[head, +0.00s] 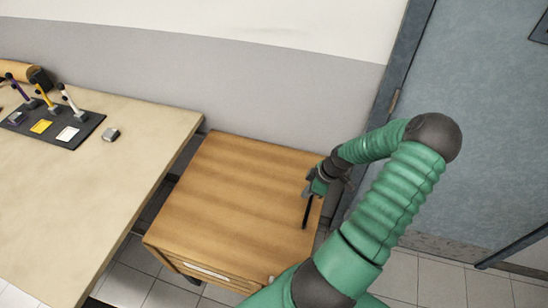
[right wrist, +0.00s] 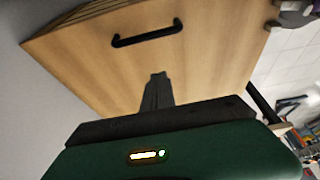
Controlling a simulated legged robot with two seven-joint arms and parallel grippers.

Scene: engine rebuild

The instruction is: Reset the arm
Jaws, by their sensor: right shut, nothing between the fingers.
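My right arm comes in from the lower right of the head view, green with dark joints, and bends at a raised elbow. In the right wrist view the shut dark fingers (right wrist: 158,85) stand in front of a wooden surface with a black bar handle (right wrist: 147,33). I cannot tell whether the fingertips touch the wood. My left gripper is not in view.
A grey door (head: 490,130) is behind my arm.

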